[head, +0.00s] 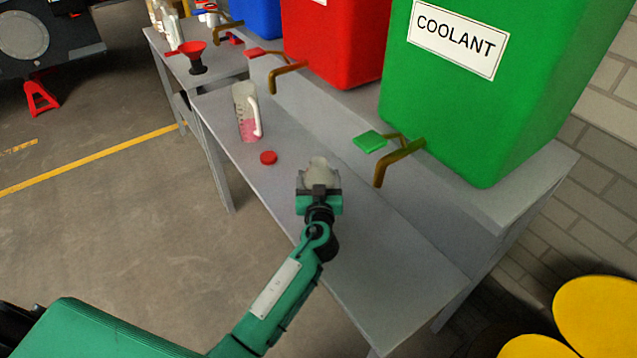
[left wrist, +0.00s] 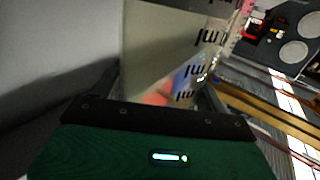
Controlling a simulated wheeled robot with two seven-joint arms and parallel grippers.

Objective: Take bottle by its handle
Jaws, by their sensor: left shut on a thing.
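My left gripper (head: 319,188) is shut on a translucent bottle (head: 319,172) over the grey bench, below the green coolant tank. The gripper covers much of this bottle in the head view. In the left wrist view the bottle (left wrist: 165,45) fills the space in front of the jaws (left wrist: 160,97), with dark scale marks on its side. I cannot tell whether the jaws hold its handle or its body. A second bottle (head: 246,113) with pink liquid and a white handle on its right side stands upright farther back. My right gripper is not in view.
A red cap (head: 268,157) lies on the bench (head: 365,260). The green coolant tank (head: 480,110) has a brass spout (head: 398,158) and green tray-like piece (head: 370,142) reaching over the bench. A red funnel (head: 193,50) stands at the back. The front bench is clear.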

